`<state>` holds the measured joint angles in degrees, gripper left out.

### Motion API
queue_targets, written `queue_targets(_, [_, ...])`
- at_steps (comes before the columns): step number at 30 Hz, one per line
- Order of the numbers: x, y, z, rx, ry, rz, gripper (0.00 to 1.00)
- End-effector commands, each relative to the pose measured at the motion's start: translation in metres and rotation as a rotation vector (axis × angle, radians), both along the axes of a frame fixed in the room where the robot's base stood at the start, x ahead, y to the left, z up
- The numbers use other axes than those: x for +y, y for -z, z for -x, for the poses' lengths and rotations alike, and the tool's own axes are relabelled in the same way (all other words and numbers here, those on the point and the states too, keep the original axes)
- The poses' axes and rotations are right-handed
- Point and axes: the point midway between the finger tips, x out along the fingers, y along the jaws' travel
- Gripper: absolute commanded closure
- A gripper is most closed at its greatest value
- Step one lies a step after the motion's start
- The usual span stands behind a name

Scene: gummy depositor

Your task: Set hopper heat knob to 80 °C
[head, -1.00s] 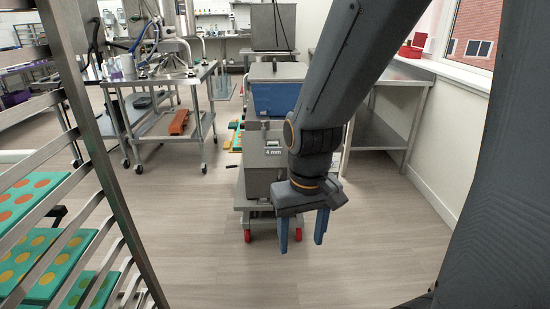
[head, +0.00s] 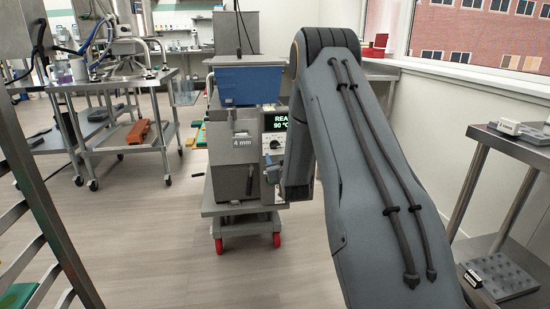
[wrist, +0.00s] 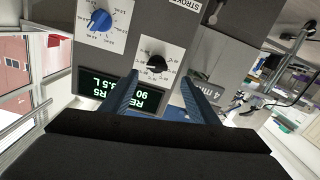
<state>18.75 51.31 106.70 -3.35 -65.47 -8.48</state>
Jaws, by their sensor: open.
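The depositor's front panel shows in the wrist view, upside down. A black knob (wrist: 157,66) sits on a white dial plate beside the lit display (wrist: 105,92), which reads 90 in green. A larger blue knob (wrist: 99,20) is on another white plate. I cannot read which knob is labelled hopper heat. My gripper (wrist: 160,80) is open, its blue fingers pointing at the panel on either side of the black knob; contact is not visible.
The depositor has a blue hopper (head: 247,85) and stands on a grey cart (head: 240,208) with red wheels. A steel table (head: 150,150) is at left, a rack (head: 40,220) at near left, and a shelf table (head: 490,190) at right. Floor is clear at front left.

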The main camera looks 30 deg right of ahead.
Motion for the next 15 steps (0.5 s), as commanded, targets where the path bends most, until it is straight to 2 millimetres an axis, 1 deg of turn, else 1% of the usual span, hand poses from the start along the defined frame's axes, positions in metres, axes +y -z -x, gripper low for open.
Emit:
queue_targets(1, [-0.004, 0.004, -0.003, -0.02, 0.003, 0.008, 0.45])
queue_targets(4, [-0.008, 0.003, -0.008, -0.042, 0.005, 0.017, 0.45])
queue_targets(7, [-0.012, 0.002, -0.018, -0.047, 0.005, 0.019, 0.45])
queue_targets(15, [-0.023, 0.003, -0.057, -0.044, 0.006, 0.018, 0.45])
